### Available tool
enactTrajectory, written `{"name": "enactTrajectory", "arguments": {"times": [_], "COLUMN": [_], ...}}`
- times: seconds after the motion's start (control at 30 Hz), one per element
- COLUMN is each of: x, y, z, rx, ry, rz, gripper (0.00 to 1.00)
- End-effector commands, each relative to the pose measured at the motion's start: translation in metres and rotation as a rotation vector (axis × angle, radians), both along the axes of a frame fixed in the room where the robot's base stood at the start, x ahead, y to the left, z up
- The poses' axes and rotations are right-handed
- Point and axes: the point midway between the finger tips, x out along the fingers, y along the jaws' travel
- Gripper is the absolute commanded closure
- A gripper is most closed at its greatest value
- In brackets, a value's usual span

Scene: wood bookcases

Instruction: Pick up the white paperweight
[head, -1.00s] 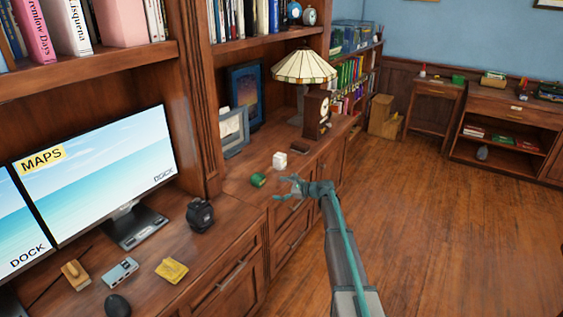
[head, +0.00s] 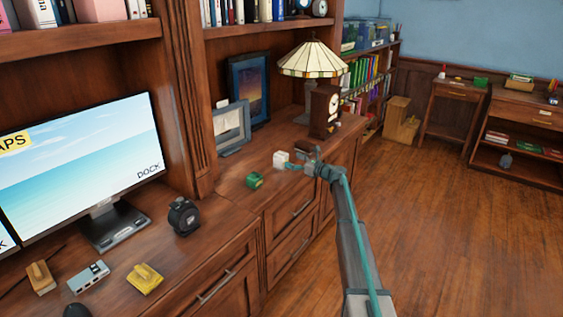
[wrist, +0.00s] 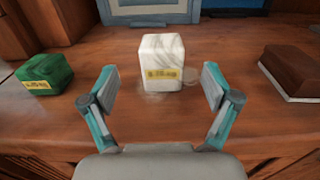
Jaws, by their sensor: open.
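The white paperweight (head: 281,159) is a small marbled block with a yellow label, standing on the wood counter. In the wrist view the white paperweight (wrist: 162,62) stands upright, centred just beyond my fingertips. My gripper (head: 297,167) is beside it on the right in the head view. In the wrist view my gripper (wrist: 162,88) is open and empty, one finger to each side of the block's near front. I cannot tell whether a finger touches it.
A green labelled block (wrist: 44,74) sits to the left and a brown box (wrist: 291,72) to the right. A picture frame (head: 231,127) stands behind, with a lamp (head: 309,62) and clock (head: 325,110) farther along. Counter (head: 238,190) between them is clear.

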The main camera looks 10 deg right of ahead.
Motion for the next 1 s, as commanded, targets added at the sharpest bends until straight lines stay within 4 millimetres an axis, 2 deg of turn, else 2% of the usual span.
{"name": "enactTrajectory", "arguments": {"times": [0.1,0.37,0.63,0.93,0.97,1.0], "x": [0.013,0.024,0.049,0.053,0.053,0.053], "y": [0.012,0.023,0.048,0.053,0.053,0.053], "z": [0.0,-0.002,-0.006,-0.007,-0.007,-0.007], "rx": [0.0,0.0,-0.001,-0.001,-0.001,-0.001], "ry": [0.0,0.0,0.0,0.001,0.001,0.001], "rz": [0.001,0.0,0.001,-0.002,-0.001,-0.001], "gripper": [0.12,0.12,0.12,0.12,0.14,0.21]}}
